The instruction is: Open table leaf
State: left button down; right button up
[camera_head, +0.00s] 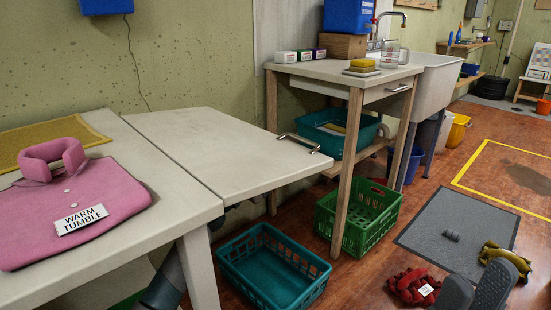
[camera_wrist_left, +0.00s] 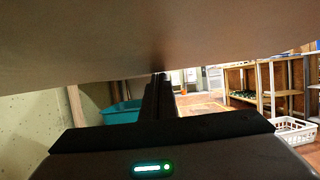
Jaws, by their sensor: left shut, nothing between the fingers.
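The pale table leaf (camera_head: 215,150) is up beside the main tabletop (camera_head: 170,225) and looks about level with it. A thin seam runs between them. A metal handle (camera_head: 300,143) sits at the leaf's outer end. In the left wrist view the leaf's underside (camera_wrist_left: 130,40) fills the top. My left gripper (camera_wrist_left: 159,78) is shut and empty under it, its tips at or very near the underside; contact is unclear. In the head view the leaf hides this gripper. My right gripper (camera_head: 481,278) is at the bottom right, fingers apart, away from the table.
A pink garment (camera_head: 100,205) with a label lies on the tabletop near a yellow cloth (camera_head: 40,143). A teal crate (camera_head: 270,270) and a green crate (camera_head: 360,215) stand on the floor. A sink bench (camera_head: 335,72) stands close beyond the leaf. A grey mat (camera_head: 460,230) lies right.

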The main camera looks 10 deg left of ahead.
dwell(0.5)
pick_arm(q)
jog(key=v, duration=1.7)
jog(key=shift+a+p, duration=0.25)
jog(key=shift+p, duration=0.2)
jog(key=shift+s+r, duration=0.1)
